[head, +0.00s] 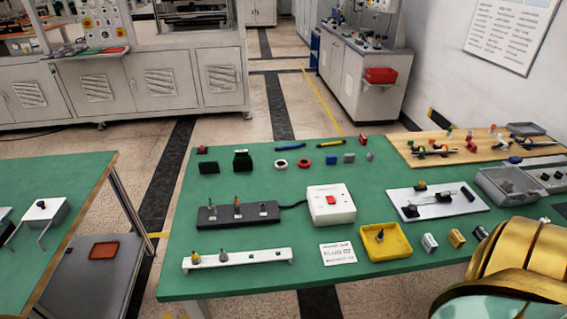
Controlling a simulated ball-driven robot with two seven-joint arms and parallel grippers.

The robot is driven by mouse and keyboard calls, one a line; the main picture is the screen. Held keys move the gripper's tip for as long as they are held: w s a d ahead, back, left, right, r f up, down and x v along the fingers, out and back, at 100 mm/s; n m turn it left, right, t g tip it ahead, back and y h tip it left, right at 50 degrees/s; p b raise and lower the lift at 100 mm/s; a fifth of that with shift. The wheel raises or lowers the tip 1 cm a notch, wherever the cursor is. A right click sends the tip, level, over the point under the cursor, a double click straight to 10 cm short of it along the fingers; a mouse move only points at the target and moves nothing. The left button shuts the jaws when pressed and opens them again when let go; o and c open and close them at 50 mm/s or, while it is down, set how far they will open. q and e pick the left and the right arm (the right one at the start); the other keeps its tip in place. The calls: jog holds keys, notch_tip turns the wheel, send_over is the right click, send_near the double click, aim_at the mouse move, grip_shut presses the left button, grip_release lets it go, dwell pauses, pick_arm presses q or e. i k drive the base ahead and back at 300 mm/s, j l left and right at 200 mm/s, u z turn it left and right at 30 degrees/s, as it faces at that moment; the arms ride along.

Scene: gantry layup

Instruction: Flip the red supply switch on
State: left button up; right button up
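The red supply switch (330,200) sits on top of a white supply box (331,213) near the middle of the green table. Whether the switch is on or off cannot be told at this size. A black cable runs from the left of the box to a black strip (238,216) with several upright pieces in it. Neither of my grippers is in view. A gold part of my arm fills the lower right corner and hides that corner of the table.
A yellow tray (386,242) and a white label card (338,253) lie in front of the box. A white rail (237,259) is at the front left. A white plate (437,201) with parts and a grey bin (508,185) stand to the right.

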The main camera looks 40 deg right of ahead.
aim_at(331, 200)
jog(key=k+l+z, duration=0.1)
jog(key=z, duration=1.45)
